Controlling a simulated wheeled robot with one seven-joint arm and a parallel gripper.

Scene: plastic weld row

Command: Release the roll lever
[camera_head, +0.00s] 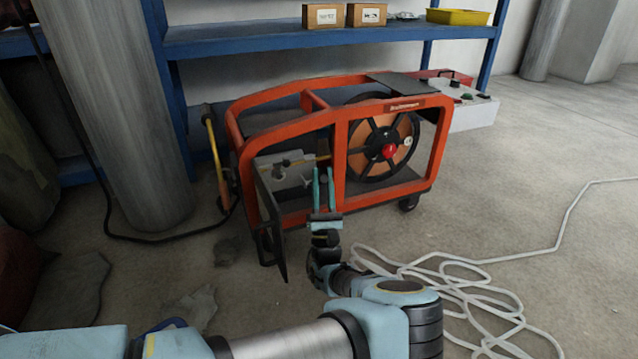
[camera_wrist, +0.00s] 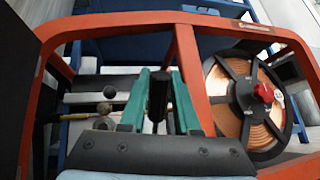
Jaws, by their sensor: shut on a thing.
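An orange-framed wire-feed machine (camera_head: 340,108) stands on the floor, its left end holding a grey feed unit (camera_head: 285,170). My gripper (camera_head: 323,178) reaches into the left bay of the frame from the front. In the wrist view, the teal fingers of my gripper (camera_wrist: 160,90) are shut on a black upright handle, the roll lever (camera_wrist: 157,93). The lever's lower end is hidden behind the gripper's front edge. In the head view my fingers hide the lever.
A copper wire spool (camera_head: 388,145) with a red hub sits right of my gripper. An open black door panel (camera_head: 271,225) stands left of my arm. Orange frame bars (camera_wrist: 190,75) surround the bay closely. A pale hose (camera_head: 440,290) lies coiled on the floor at right.

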